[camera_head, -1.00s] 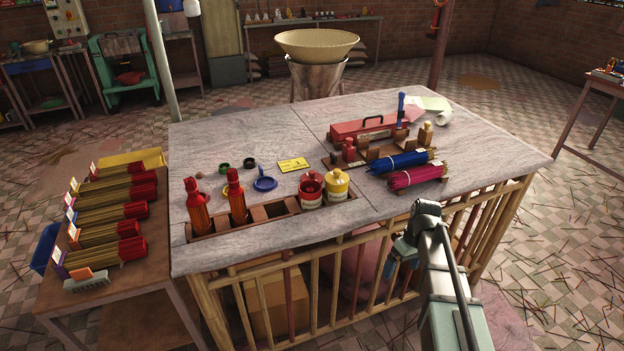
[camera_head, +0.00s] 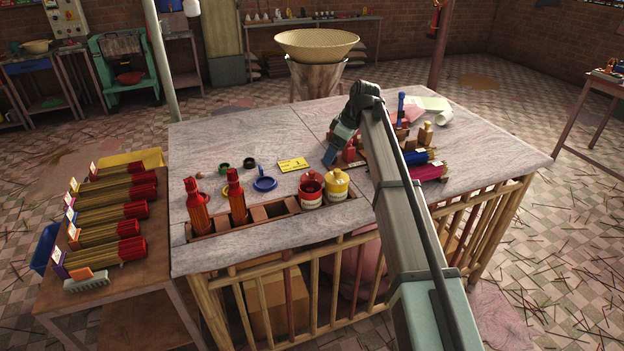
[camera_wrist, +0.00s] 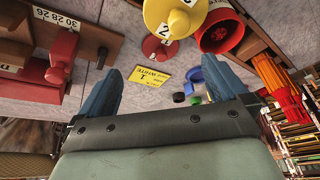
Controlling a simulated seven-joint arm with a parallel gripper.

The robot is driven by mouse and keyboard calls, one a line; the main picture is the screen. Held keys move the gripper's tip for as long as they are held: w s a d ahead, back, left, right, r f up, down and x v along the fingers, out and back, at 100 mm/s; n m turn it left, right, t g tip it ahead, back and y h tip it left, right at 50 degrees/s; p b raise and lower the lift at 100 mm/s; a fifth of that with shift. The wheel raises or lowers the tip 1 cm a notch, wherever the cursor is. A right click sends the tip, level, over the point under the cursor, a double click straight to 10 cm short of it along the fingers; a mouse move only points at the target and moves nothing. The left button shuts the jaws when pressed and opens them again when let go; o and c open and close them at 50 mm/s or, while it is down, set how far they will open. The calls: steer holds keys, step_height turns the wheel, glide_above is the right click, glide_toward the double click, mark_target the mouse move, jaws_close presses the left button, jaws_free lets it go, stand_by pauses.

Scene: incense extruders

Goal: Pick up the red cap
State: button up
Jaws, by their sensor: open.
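The red cap (camera_wrist: 157,47), a round disc with a knob, shows in the wrist view on the grey tabletop. It is beside the yellow jar (camera_wrist: 175,14) and beyond my fingertips. The red jar (camera_wrist: 220,32) next to them shows a dark open mouth. In the head view the red jar (camera_head: 311,190) and yellow jar (camera_head: 337,185) stand at the wooden tray, and I cannot clearly separate the cap from the red jar there. My gripper (camera_wrist: 162,70) is open and empty, with blue fingers wide apart. In the head view my gripper (camera_head: 332,155) hangs above the table, behind the jars.
Red bottles (camera_head: 237,198) stand in the wooden tray (camera_head: 284,212). A wooden rack (camera_wrist: 100,40) with a red piece stands left in the wrist view.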

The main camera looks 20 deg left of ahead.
mark_target(312, 171)
steer(key=shift+n, duration=0.3)
steer(key=a+f, duration=0.2)
steer(key=f, duration=0.1)
steer(key=a+f, duration=0.3)
steer(key=f, duration=0.1)
steer(key=a+f, duration=0.3)
steer(key=f, duration=0.1)
steer(key=shift+w+a, duration=0.15)
steer(key=shift+w, duration=0.2)
steer(key=c, duration=0.9)
